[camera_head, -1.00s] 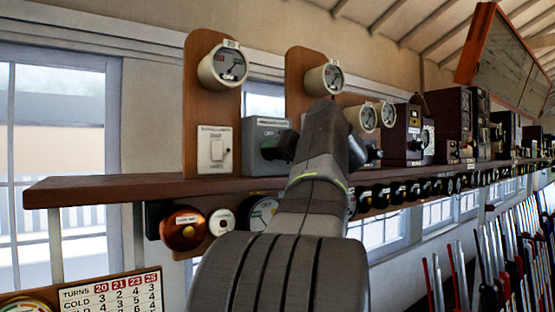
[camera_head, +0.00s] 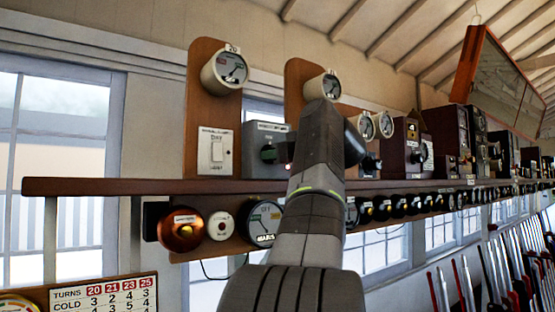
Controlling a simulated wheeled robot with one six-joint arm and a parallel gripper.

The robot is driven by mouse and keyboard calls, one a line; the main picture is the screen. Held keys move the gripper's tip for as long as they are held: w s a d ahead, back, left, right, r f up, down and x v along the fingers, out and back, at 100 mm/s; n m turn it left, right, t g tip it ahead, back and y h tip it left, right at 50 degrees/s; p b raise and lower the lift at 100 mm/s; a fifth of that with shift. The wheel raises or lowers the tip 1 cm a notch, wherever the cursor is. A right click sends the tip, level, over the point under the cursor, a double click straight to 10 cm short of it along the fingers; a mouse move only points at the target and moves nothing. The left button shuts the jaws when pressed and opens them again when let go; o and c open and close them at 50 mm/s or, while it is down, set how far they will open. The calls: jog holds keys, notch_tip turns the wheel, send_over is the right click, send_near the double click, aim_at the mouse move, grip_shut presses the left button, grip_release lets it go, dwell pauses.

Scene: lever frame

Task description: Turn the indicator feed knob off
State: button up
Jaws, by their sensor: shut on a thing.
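The indicator feed box (camera_head: 254,133) is a grey unit on the wooden shelf, with a small label along its top. Its dark greenish knob (camera_head: 268,153) shows on the front, just left of my arm. My grey arm rises across the middle of the view and covers the right part of the box. Only a dark bit of my gripper (camera_head: 282,152) shows at the arm's left edge, against the knob. It is shut on the knob; its fingertips are mostly hidden. The knob's exact angle is hard to read.
A white switch (camera_head: 216,151) on a wooden board stands left of the box. Round gauges (camera_head: 230,70) are above. A copper-coloured bell (camera_head: 181,230) and dials hang below the shelf (camera_head: 120,187). Wooden instruments (camera_head: 405,145) stand to the right, levers (camera_head: 490,270) lower right.

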dwell(0.3)
jog(key=o, duration=1)
jog(key=shift+s, duration=0.1)
jog(key=b+v, duration=0.3)
jog(key=v, duration=1)
jog(key=shift+s+d, duration=0.25)
jog(key=p+x, duration=0.3)
jog(key=x, duration=1.1)
jog(key=shift+s+d, duration=0.1)
jog(key=shift+s, duration=0.05)
